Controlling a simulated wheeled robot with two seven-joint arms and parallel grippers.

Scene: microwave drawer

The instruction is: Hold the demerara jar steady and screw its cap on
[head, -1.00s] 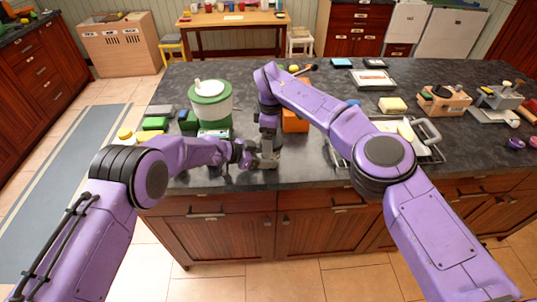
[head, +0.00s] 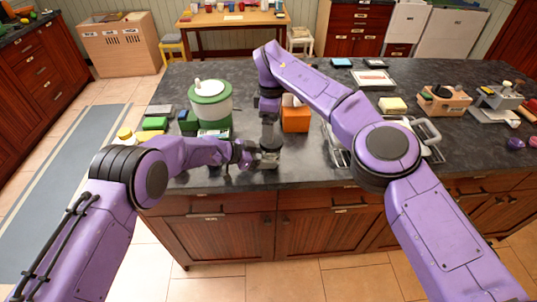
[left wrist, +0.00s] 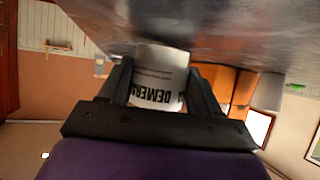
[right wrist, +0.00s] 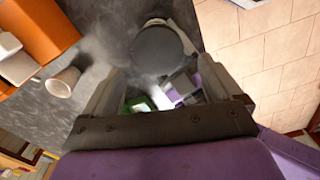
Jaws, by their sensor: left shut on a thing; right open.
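The demerara jar (left wrist: 160,75) is white with a dark-lettered label, which appears upside down in the left wrist view. My left gripper (head: 254,160) is shut on the jar's body, one finger on each side, at the counter's front edge. In the right wrist view a dark grey round cap (right wrist: 158,50) covers the jar's top; I cannot tell how tightly it sits. My right gripper (right wrist: 160,88) is open with nothing between its fingers, close above the jar. In the head view the jar is mostly hidden by my grippers.
An orange box (head: 295,118) stands just behind the jar. A small white cup (right wrist: 63,82) is near it. A green-and-white canister (head: 211,105) stands to the left and a wire rack (head: 338,150) to the right. The counter's front edge is close.

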